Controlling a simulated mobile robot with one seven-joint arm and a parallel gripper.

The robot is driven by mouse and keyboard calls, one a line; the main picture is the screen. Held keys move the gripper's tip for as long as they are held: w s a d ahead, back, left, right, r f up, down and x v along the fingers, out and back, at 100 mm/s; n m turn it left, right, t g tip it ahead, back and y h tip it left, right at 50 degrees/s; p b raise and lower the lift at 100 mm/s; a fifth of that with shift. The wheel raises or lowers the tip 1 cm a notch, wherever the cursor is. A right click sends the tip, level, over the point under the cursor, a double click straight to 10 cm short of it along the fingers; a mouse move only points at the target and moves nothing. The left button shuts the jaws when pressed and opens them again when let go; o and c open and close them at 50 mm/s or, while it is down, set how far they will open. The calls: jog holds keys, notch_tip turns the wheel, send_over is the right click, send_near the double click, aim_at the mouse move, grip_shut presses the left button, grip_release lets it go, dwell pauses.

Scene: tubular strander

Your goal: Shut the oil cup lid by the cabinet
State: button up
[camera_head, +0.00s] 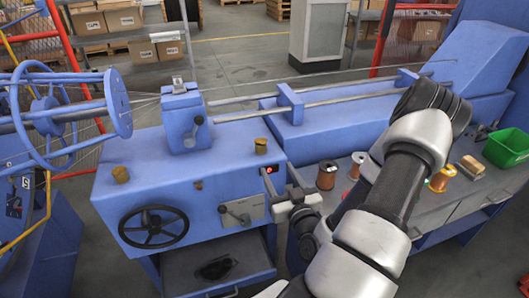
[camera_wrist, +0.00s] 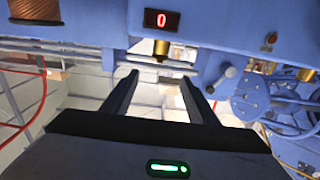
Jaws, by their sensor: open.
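Two brass oil cups stand on the blue machine housing. One oil cup (camera_head: 261,146) is at the housing's right end, above a small red display. The other oil cup (camera_head: 120,174) is at the left, above the black handwheel. The wrist view looks upside down and shows the right-hand cup (camera_wrist: 161,47) ahead of my fingers, close to the display. Whether either lid is up or down is too small to tell. My gripper (camera_wrist: 159,77) is open and empty, its fingers apart from the cup. In the head view my gripper (camera_head: 284,190) is in front of the housing's right end.
The red display (camera_wrist: 161,20) reads 0. Copper spools (camera_head: 326,175) and a green bin (camera_head: 507,146) sit on the right-hand bench. A grey cabinet (camera_head: 318,38) stands behind the machine.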

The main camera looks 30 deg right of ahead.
aim_at(264, 144)
jog(key=x, duration=1.2)
jog(key=shift+w+r, duration=0.1)
jog(key=shift+w, duration=0.25)
jog(key=c, duration=1.1)
jog(key=shift+o, duration=0.2)
jog(key=f+t+b, duration=0.1)
jog(key=b, duration=0.3)
jog(key=shift+f, duration=0.35)
jog(key=t+b, duration=0.1)
jog(key=b, duration=0.2)
jog(key=shift+f+h, duration=0.3)
jog(key=shift+f, duration=0.05)
jog(key=shift+t+b, duration=0.5)
jog(key=shift+b, duration=0.35)
jog(key=shift+r, duration=0.2)
